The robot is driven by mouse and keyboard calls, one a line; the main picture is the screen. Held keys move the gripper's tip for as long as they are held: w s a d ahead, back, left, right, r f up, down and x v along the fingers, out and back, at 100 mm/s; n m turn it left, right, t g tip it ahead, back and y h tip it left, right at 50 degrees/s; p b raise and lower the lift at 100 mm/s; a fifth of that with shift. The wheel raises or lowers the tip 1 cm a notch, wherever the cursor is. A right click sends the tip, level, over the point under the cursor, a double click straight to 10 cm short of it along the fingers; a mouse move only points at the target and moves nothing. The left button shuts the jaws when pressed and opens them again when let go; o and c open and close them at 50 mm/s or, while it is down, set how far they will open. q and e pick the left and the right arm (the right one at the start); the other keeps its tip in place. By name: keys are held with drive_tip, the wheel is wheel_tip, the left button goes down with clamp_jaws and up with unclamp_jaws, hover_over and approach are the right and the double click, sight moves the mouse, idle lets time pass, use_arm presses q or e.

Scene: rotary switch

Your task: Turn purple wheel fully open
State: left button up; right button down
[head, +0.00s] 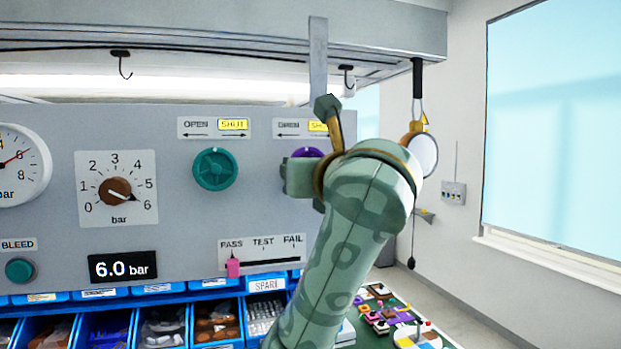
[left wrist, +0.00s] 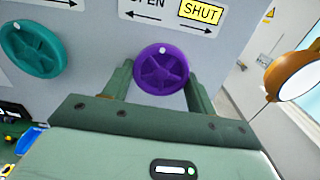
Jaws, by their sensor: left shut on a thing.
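The purple wheel (left wrist: 161,71) is on the grey panel and has a pale mark near its top. In the head view only the upper part of the purple wheel (head: 307,153) shows above my gripper. My left gripper (head: 300,175) is at the wheel, and its wrist hides the rest. In the left wrist view my left gripper's fingers (left wrist: 160,80) stand on either side of the wheel, shut on it. The label above reads OPEN and SHUT (left wrist: 201,12), with SHUT in yellow. My right gripper is in neither view.
A teal wheel (head: 215,169) is left of the purple one, under its own OPEN/SHUT label. A dial (head: 116,189) and a 6.0 bar display (head: 123,267) are further left. Blue bins (head: 208,285) line the panel's foot. A round mirror-like disc (head: 423,155) hangs at right.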

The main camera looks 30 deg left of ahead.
use_arm(q)
drive_tip(key=shift+w+r+n+b, duration=0.15)
drive_tip(key=shift+n+b, duration=1.45)
drive_tip(key=shift+n, duration=4.05)
drive_tip(key=shift+s+r+n+b, duration=0.1)
drive_tip(key=shift+n+b, duration=1.5)
drive_tip(key=shift+n, duration=4.1)
drive_tip(key=shift+w+r+n+b, duration=0.15)
drive_tip(key=shift+n+b, duration=1.45)
drive_tip(key=shift+n, duration=4.05)
drive_tip(key=shift+s, duration=0.1)
drive_tip(key=o, duration=1)
drive_tip(key=shift+d+r, duration=0.1)
